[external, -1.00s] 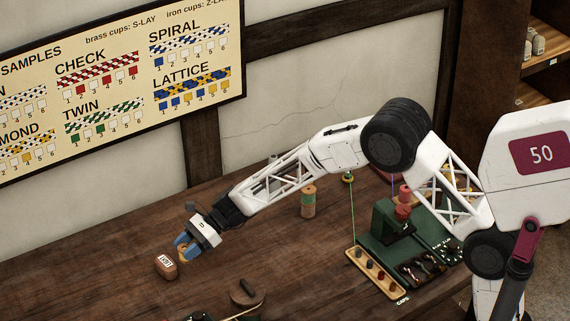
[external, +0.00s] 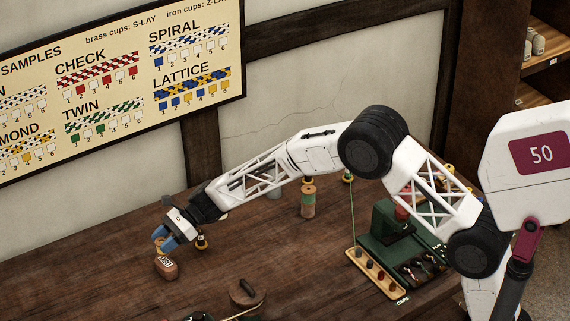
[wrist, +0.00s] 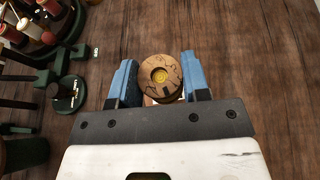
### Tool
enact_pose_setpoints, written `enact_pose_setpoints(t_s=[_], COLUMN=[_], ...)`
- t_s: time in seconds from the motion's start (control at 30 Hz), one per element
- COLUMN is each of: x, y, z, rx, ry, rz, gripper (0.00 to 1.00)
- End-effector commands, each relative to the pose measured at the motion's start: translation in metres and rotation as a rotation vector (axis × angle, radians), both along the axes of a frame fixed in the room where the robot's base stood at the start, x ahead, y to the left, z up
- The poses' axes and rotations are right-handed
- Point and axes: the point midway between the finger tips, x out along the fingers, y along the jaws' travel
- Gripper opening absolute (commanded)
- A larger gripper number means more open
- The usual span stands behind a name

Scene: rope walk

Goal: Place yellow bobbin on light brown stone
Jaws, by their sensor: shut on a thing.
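The yellow bobbin (wrist: 160,76) is between my two blue fingers in the wrist view, seen end-on as a round wooden flange with a yellow centre. My gripper (external: 162,242) is shut on it, at the left of the table in the external view. The light brown stone (external: 166,268), a small brown block with a white label, is on the table directly below the fingertips. In the external view the fingers hide most of the bobbin. I cannot tell whether the bobbin touches the stone or is just above it.
A small dark post with a yellow part (external: 202,241) stands just right of my gripper.

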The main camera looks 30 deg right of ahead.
Motion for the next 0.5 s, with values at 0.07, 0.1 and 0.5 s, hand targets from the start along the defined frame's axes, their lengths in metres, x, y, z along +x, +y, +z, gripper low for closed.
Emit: enact_pose_setpoints(t_s=[0.07, 0.1, 0.5], x=[0.000, 0.000, 0.000], y=[0.000, 0.000, 0.000], z=[-0.001, -0.003, -0.035], rx=[0.000, 0.000, 0.000], ry=[0.000, 0.001, 0.001], rz=[0.000, 0.000, 0.000], gripper=[0.20, 0.20, 0.20])
